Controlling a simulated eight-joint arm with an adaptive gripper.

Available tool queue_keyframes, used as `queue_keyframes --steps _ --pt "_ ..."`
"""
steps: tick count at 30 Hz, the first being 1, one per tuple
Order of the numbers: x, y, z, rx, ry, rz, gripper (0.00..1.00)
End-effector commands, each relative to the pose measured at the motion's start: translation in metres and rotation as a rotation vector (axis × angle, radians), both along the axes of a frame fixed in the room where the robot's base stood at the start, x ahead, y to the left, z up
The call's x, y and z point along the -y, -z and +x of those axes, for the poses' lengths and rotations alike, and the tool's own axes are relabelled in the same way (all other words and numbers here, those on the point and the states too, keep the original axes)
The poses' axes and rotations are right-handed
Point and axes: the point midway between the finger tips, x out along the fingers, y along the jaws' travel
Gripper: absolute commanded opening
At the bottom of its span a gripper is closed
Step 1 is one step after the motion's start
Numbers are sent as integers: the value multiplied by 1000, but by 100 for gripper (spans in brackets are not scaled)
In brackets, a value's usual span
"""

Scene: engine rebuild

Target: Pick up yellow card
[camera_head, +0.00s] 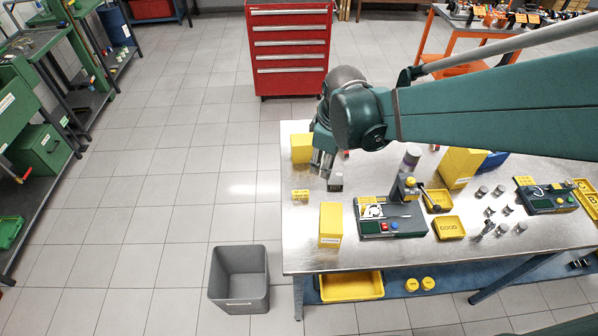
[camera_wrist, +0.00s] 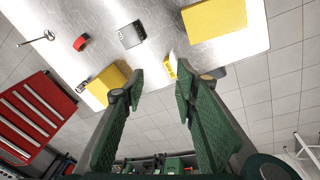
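The small yellow card (camera_head: 300,195) with dark print stands at the left edge of the steel table, between two yellow boxes. In the wrist view the card (camera_wrist: 171,66) shows nearly edge-on, ahead of and between the fingers, closer to the right one. My gripper (camera_head: 322,172) hangs over the left part of the table, above and slightly right of the card in the picture. In the wrist view my gripper (camera_wrist: 160,88) has its fingers well apart, with nothing between the tips. The height above the card is hard to judge.
Yellow boxes stand behind (camera_head: 301,148) and in front (camera_head: 330,228) of the card. A dark-and-white block (camera_head: 335,182) stands to its right, and a red ring (camera_wrist: 81,42) lies beyond. A grey bin (camera_head: 238,280) is on the floor. A red drawer cabinet (camera_head: 290,50) stands behind the table.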

Motion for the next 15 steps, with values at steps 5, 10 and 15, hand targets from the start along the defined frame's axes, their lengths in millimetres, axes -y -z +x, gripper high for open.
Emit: queue_keyframes --steps 5,10,15 --pt "-16 25 13 -38 -108 -24 29" --pt "-30 48 22 -76 -213 -46 29" --pt "-45 74 30 -115 -319 -64 29"
